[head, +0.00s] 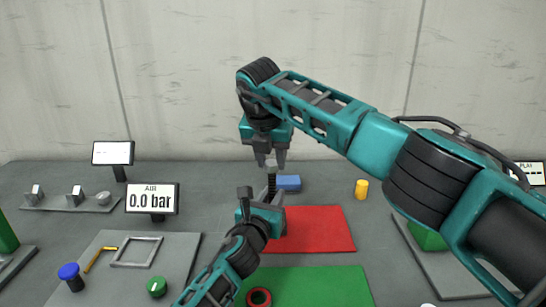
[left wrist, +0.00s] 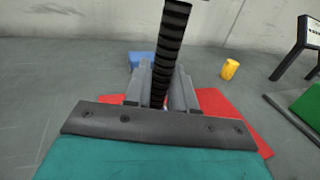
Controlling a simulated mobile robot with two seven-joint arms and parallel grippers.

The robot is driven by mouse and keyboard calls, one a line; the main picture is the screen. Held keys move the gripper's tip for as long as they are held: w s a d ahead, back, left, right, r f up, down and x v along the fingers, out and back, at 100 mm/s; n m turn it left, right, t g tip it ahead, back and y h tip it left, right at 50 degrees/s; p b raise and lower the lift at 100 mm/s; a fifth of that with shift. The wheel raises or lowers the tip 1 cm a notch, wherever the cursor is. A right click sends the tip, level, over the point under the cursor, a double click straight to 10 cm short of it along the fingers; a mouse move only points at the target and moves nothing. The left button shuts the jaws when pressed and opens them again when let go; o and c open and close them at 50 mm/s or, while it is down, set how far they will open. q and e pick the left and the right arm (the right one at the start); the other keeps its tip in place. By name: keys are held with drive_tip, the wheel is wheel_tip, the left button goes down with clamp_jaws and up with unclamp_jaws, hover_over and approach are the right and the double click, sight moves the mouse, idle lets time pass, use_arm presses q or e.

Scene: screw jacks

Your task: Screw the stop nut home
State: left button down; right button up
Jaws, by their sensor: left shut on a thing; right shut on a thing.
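My right gripper (head: 270,160) points down over the screw's top end and is shut on a small grey piece there. This seems to be the stop nut, mostly hidden by the fingers.
A red mat (head: 320,230) and blue block (head: 288,183) lie by the screw. A green mat (head: 320,285) with a red ring (head: 258,298) is in front. A yellow cylinder (head: 361,189) stands right. A gauge reading 0.0 bar (head: 152,198) and a panel (head: 185,250) are left.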

use_arm(q)
drive_tip(key=shift+f, duration=0.1)
use_arm(e)
drive_tip(key=shift+r+m+h, duration=0.1)
drive_tip(key=shift+m+h, duration=0.2)
drive_tip(key=shift+m, duration=0.5)
drive_tip(key=o, duration=1)
drive_tip(key=shift+r, duration=2.2)
drive_tip(key=shift+o, duration=0.3)
drive_tip(key=o, duration=0.5)
drive_tip(key=shift+o, duration=0.2)
